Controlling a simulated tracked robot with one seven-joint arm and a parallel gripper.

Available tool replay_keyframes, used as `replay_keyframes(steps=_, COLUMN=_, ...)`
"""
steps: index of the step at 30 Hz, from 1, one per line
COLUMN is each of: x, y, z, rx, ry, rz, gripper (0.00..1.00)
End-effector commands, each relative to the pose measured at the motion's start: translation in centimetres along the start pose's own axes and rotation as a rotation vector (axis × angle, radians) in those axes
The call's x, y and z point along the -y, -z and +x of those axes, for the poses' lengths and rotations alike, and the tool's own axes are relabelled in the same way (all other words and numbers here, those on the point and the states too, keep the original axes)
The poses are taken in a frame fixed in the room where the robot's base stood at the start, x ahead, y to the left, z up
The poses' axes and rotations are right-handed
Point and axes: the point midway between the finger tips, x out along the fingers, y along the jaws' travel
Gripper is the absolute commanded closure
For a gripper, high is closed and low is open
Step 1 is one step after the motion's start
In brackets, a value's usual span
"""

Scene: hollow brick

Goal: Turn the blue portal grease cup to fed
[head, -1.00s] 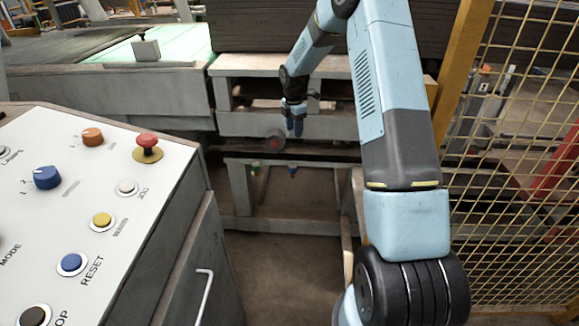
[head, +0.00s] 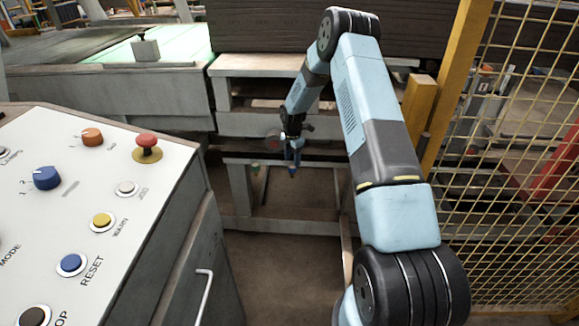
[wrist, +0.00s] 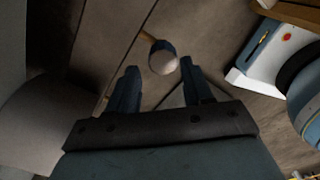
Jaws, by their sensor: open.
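The blue portal grease cup (head: 292,171) sits low on the frame rail beneath the machine bed. In the wrist view the cup (wrist: 163,58) shows a pale round end, a dark blue body and a small brass-coloured stem. My gripper (head: 295,157) is just above the cup in the head view. In the wrist view my gripper (wrist: 159,68) is open, with the cup ahead and between the lines of its two dark blue fingers. I see no contact. The cup's fed marking cannot be made out.
A round dark part with a red centre (head: 272,140) is close to the gripper. The control console (head: 100,200) fills the left, and a yellow mesh fence (head: 510,180) stands right.

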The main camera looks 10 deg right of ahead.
Motion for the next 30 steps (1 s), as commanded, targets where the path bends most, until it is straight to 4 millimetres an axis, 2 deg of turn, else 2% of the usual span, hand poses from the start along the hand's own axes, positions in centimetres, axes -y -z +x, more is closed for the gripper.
replay_keyframes(steps=3, x=0.0, y=0.1, z=1.9, rx=0.0, ry=0.001, rz=-0.001, gripper=0.5)
replay_keyframes(steps=9, x=-0.1, y=0.0, z=3.6, rx=0.0, ry=-0.001, rz=0.0, gripper=0.5)
replay_keyframes(steps=21, x=-0.1, y=0.0, z=4.1, rx=0.0, ry=-0.001, rz=0.0, gripper=0.51)
replay_keyframes(steps=30, x=-0.2, y=0.1, z=4.1, rx=0.001, ry=-0.003, rz=-0.001, gripper=0.79)
